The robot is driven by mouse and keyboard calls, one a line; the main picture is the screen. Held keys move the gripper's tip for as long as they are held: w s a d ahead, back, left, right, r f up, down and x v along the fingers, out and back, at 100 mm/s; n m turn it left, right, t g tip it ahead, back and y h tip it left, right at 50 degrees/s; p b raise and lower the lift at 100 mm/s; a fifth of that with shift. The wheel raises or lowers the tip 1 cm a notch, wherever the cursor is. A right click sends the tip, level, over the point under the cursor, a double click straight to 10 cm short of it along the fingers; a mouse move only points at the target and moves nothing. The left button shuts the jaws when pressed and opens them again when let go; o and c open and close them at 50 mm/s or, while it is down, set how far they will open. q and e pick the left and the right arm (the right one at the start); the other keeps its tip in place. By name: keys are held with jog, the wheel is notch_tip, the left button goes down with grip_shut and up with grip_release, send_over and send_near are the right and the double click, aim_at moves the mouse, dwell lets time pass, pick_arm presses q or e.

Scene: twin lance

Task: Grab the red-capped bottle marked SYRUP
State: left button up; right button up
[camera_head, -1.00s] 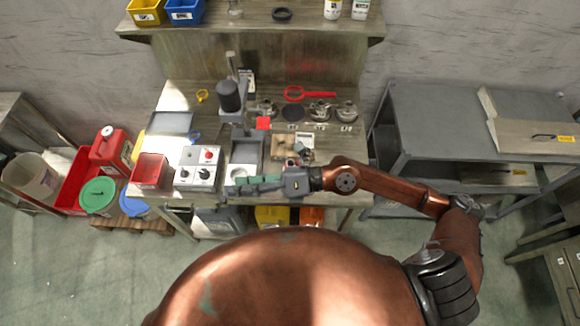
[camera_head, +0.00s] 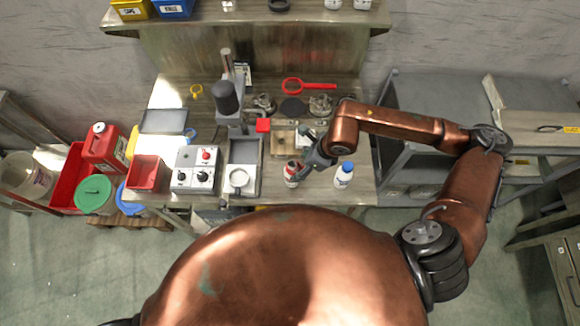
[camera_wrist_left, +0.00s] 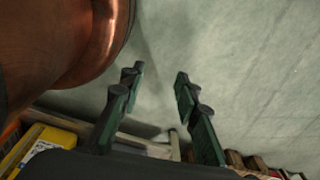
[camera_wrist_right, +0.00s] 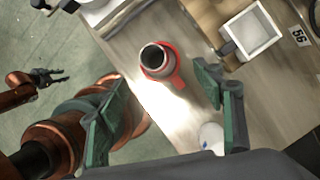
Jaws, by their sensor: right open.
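My left gripper (camera_wrist_left: 158,74) is open and empty over the floor.
A white bottle with a blue cap (camera_head: 344,175) stands close by on the right, also visible in the right wrist view (camera_wrist_right: 211,138). A grey press (camera_head: 242,165), a switch box (camera_head: 195,169) and a red bin (camera_head: 147,174) stand to the left.

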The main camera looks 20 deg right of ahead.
aim_at(292, 171)
jog(key=shift+w+a+f, duration=0.1)
jog(key=shift+w+f, duration=0.05)
jog(key=shift+w, duration=0.1)
jog(key=shift+w+a+f, duration=0.1)
jog(key=shift+w+f, duration=0.05)
jog(key=shift+f, duration=0.15)
jog(key=p+x, duration=0.1)
jog(key=x, duration=0.5)
jog(key=shift+s+a+p, duration=0.2)
jog(key=shift+a+p, duration=0.05)
jog(key=shift+p, duration=0.15)
jog(key=shift+f, duration=0.2)
jog(key=shift+w+f, duration=0.1)
jog(key=c, duration=1)
pick_arm(q)
jog(key=shift+w+r, duration=0.35)
jog(key=shift+r, duration=0.55)
pick_arm(e)
jog(key=c, duration=0.5)
